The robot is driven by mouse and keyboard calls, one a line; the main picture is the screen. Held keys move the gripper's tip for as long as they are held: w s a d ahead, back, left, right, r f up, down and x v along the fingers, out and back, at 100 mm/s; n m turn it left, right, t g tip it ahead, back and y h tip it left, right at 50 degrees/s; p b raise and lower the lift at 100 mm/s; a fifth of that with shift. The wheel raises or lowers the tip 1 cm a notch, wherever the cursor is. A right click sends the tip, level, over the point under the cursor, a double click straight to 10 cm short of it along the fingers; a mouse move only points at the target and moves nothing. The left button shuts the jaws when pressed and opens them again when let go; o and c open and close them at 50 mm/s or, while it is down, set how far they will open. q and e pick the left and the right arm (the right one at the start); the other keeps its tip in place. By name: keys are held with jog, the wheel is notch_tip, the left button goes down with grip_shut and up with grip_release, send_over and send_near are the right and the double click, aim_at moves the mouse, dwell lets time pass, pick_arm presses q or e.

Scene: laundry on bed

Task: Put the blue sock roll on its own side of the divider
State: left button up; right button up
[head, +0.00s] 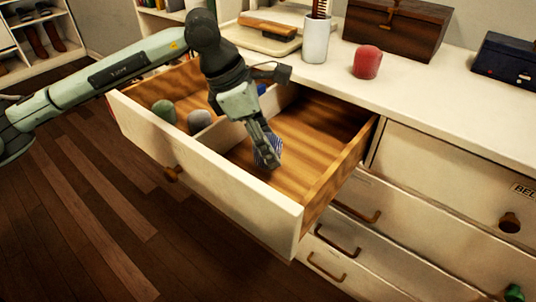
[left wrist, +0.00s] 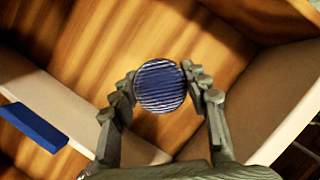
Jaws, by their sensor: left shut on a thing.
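The blue striped sock roll (head: 266,152) is between the fingers of my left gripper (head: 264,145), in the right compartment of the open drawer (head: 215,185). In the left wrist view the roll (left wrist: 160,86) shows its round striped side, with a finger of the left gripper (left wrist: 160,92) shut on each side. Wooden floor shows around it; I cannot tell whether it touches that floor. The pale divider (left wrist: 78,127) runs at the left in this view, with a blue patch (left wrist: 33,127) on it. My right gripper is not in view.
A green roll (head: 164,112) and a grey roll (head: 199,121) lie in the left compartment. The right compartment is otherwise clear. On the dresser top stand a red roll-like object (head: 367,62), a white cup (head: 316,40), a wooden box (head: 397,27) and a dark blue box (head: 503,62).

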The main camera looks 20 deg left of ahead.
pick_arm(q)
jog(key=shift+f, duration=1.7)
jog(key=shift+f, duration=0.1)
jog(key=o, duration=1.1)
jog(key=shift+o, duration=0.2)
jog(key=shift+r, duration=0.25)
jog(key=v, duration=1.2)
jog(key=shift+f, duration=0.1)
